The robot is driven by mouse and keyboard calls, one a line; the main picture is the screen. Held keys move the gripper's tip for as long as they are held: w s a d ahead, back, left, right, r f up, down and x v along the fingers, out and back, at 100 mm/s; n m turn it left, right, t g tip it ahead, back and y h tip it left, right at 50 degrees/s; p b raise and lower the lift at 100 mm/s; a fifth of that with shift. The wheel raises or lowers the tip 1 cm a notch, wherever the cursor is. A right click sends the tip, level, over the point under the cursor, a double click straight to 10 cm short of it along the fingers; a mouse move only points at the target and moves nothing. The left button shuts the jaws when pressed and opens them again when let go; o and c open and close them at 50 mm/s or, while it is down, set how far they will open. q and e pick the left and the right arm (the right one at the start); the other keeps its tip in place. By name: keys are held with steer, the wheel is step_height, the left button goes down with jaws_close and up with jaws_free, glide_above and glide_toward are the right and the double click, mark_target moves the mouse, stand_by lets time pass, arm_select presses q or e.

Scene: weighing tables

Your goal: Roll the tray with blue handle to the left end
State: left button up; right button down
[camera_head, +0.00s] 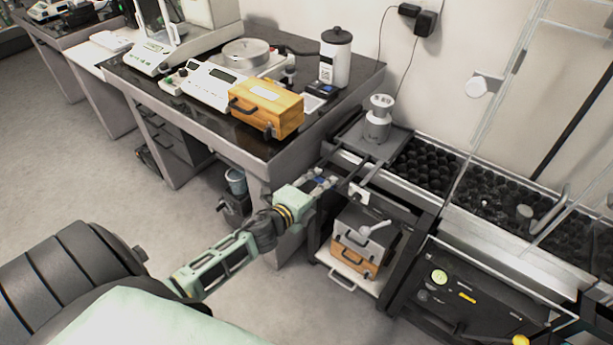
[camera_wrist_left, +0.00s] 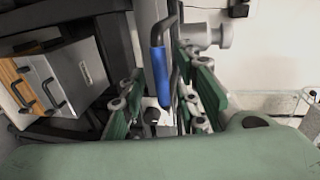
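The tray (camera_head: 396,137) is a flat grey plate at the left end of the roller bench, bearing a silver weight (camera_head: 378,118). The weight also shows in the left wrist view (camera_wrist_left: 203,34). The tray's blue handle (camera_wrist_left: 162,77) sits on a dark bar in the wrist view. In the head view a small piece of the blue handle (camera_head: 321,181) shows by my left fingers. My left gripper (camera_wrist_left: 160,100) is open, with fingers on both sides of the blue handle; the right-hand fingers are closer to it. I cannot tell whether they touch it. My right gripper is not in view.
Black rollers (camera_head: 480,188) run rightward from the tray, behind clear panels and frames. A dark-topped table (camera_head: 215,125) with scales and a wooden case (camera_head: 265,106) stands to the left. Grey and wooden cases (camera_head: 357,256) sit on a shelf below. Floor at left is open.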

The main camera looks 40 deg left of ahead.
arm_select(q)
steer(key=v, duration=1)
steer(key=shift+s, duration=0.15)
steer(key=s+f+n+g+y, duration=0.1)
steer(key=s+f+n+g, duration=0.4)
steer(key=f, duration=0.9)
steer(key=s+f+n+g+y, duration=0.15)
steer(key=s+f+n, duration=0.4)
steer(key=f, duration=0.75)
steer(key=s+d+f+n+g, duration=0.1)
steer(key=s+d+f+g, duration=0.1)
steer(key=s+f, duration=0.3)
steer(key=s+d+f+n+g+h+p, duration=0.1)
steer(key=s+d+f, duration=0.4)
steer(key=s, duration=0.9)
steer(key=s+d+f+n+g+h, duration=0.1)
steer(key=s+d+f+n+g, duration=0.2)
steer(key=s, duration=0.7)
step_height(320, 180, down, 4)
steer(key=shift+d+r+g+p, duration=0.1)
steer(key=shift+d+g+p, duration=0.25)
steer(key=shift+g, duration=0.7)
steer(key=shift+s+a+n, duration=0.1)
steer(key=shift+a+n, duration=0.05)
steer(key=shift+n, duration=0.1)
steer(key=shift+c, duration=0.2)
